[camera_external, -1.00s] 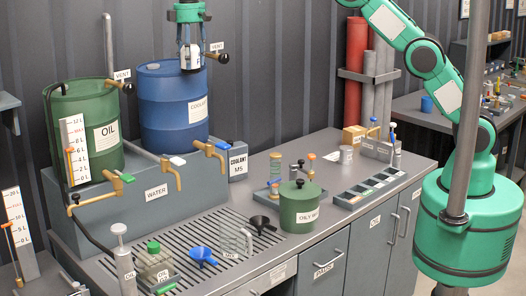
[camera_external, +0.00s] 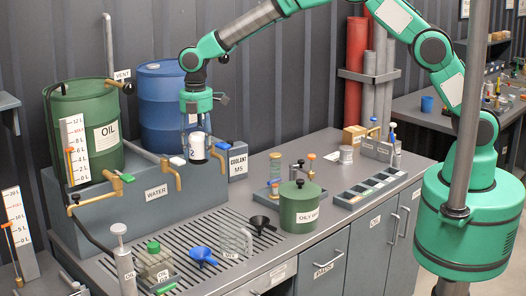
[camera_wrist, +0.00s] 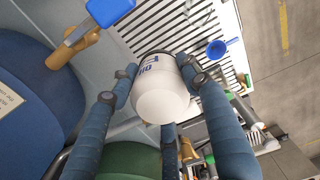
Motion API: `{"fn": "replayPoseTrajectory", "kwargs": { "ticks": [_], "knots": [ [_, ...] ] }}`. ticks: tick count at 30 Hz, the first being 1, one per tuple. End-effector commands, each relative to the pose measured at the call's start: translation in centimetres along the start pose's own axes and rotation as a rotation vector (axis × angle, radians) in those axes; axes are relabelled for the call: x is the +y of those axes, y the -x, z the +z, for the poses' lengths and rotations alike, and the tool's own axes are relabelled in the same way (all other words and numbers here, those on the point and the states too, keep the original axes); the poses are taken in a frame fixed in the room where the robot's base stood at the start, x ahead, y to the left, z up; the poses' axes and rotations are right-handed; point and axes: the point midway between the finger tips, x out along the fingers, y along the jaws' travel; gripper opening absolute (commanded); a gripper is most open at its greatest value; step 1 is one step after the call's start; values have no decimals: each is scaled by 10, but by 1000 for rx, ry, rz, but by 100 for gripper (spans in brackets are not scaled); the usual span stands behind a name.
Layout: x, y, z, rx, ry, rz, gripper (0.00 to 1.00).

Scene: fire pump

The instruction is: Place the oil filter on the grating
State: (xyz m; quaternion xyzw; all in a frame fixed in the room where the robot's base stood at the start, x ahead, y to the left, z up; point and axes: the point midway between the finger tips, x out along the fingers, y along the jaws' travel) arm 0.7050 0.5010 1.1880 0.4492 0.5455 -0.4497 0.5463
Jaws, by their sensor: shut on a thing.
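A white oil filter with dark lettering and a dark end is held in my gripper; it shows in the external view (camera_external: 197,146) and larger in the wrist view (camera_wrist: 161,91). My gripper (camera_external: 197,140) is shut on it, in front of the blue drum and near the brass taps. In the wrist view my gripper (camera_wrist: 160,85) has its fingers around the filter's sides. The slotted grating (camera_external: 190,238) lies on the bench top below and in front of the filter. Part of the grating also shows beyond the filter in the wrist view (camera_wrist: 150,28).
A blue funnel (camera_external: 202,256), a clear jug (camera_external: 236,243) and a black funnel (camera_external: 262,223) stand on the grating's front and right. A green oily waste can (camera_external: 299,207) is to the right. Brass taps (camera_external: 172,173) jut over the back edge. The grating's middle looks clear.

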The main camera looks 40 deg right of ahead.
Motion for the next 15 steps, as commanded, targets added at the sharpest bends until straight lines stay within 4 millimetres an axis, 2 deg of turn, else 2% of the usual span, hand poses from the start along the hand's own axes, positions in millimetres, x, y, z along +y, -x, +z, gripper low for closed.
{"fn": "replayPoseTrajectory", "kwargs": {
  "ticks": [10,15],
  "knots": [
    [0,0,0,0,2,1,13],
    [0,-10,0,0,2,-1,13]
  ]
}}
